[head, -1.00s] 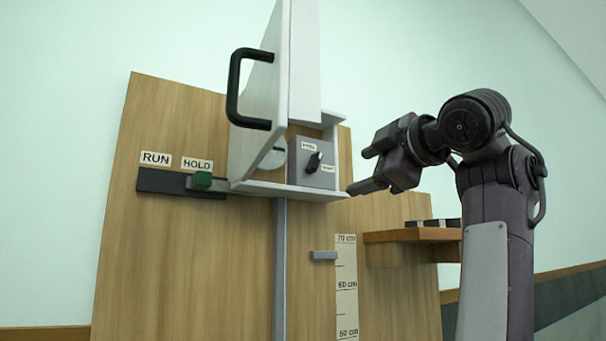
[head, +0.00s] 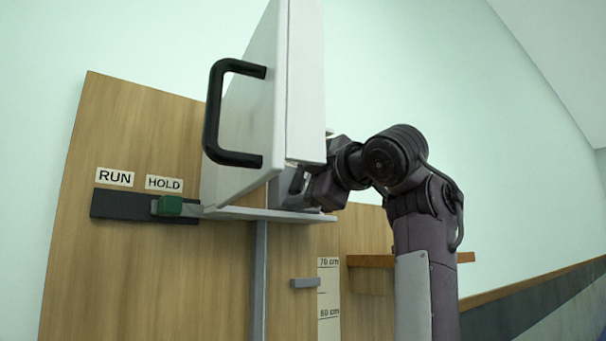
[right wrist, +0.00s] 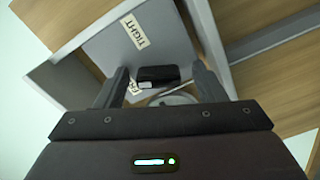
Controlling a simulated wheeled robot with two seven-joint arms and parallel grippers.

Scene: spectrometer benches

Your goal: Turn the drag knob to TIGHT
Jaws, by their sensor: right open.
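The drag knob (right wrist: 158,75) is a black bar knob on a grey box face (right wrist: 165,35) in the right wrist view. A TIGHT label (right wrist: 128,32) is on that face; a second label by the knob is mostly hidden. My right gripper (right wrist: 161,82) is open, its fingers on either side of the knob in this view; I cannot tell whether they touch it. In the head view my right gripper (head: 318,188) reaches into the white housing, and the open door hides the knob. My left gripper is not in view.
The white door (head: 245,125) with its black handle (head: 212,115) stands open left of my right arm. A green slider (head: 169,205) sits under HOLD on the wood panel. A small wooden shelf (head: 368,261) is below my right arm.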

